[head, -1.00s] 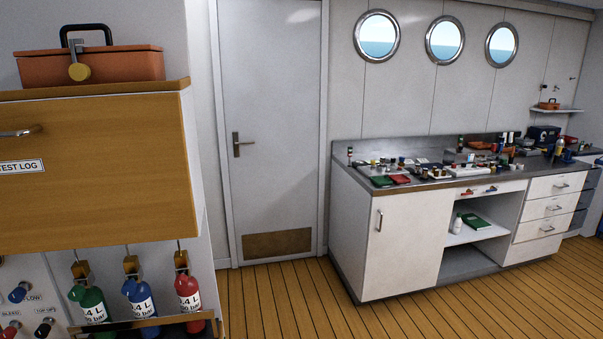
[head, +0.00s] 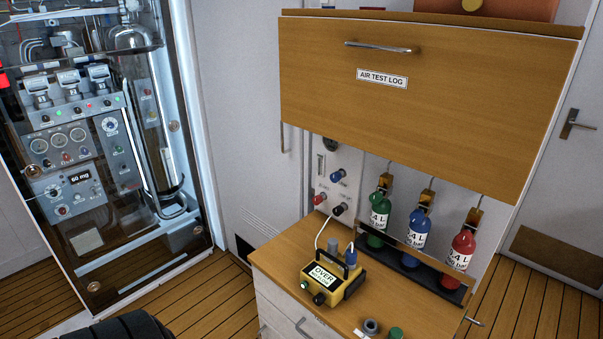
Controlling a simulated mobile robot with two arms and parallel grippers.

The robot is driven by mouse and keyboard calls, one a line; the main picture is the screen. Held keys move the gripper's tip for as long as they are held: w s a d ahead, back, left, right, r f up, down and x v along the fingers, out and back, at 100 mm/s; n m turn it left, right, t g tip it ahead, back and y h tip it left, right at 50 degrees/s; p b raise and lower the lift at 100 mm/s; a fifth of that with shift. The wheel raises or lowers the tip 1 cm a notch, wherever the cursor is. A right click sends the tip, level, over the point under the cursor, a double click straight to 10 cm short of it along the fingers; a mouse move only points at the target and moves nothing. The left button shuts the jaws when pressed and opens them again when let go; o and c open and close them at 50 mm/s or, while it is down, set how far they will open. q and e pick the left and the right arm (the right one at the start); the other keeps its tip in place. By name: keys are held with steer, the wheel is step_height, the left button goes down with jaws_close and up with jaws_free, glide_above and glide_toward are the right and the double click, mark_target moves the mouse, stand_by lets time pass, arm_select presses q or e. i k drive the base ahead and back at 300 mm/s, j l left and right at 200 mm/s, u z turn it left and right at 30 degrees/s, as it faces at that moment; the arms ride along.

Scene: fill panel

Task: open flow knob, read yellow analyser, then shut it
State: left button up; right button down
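The yellow analyser (head: 333,279) sits on the wooden counter, its screen tilted up and appearing to read OVER. A pale hose runs from it up to the white fill panel (head: 348,166). The blue flow knob (head: 338,175) is on that panel, above a red knob (head: 320,199) and a black knob (head: 338,209). The panel's small labels are too blurred to read here, and I cannot tell the flow knob's setting. Neither of my grippers is in view.
Green (head: 379,217), blue (head: 418,231) and red (head: 462,247) bottles stand in a rack right of the panel. A wooden cabinet marked AIR TEST LOG (head: 430,100) overhangs them. A glass-fronted machine cabinet (head: 100,150) is at left. Small fittings (head: 372,327) lie on the counter's front.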

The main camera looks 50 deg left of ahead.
mark_target(334, 177)
steer(key=u, duration=1.2)
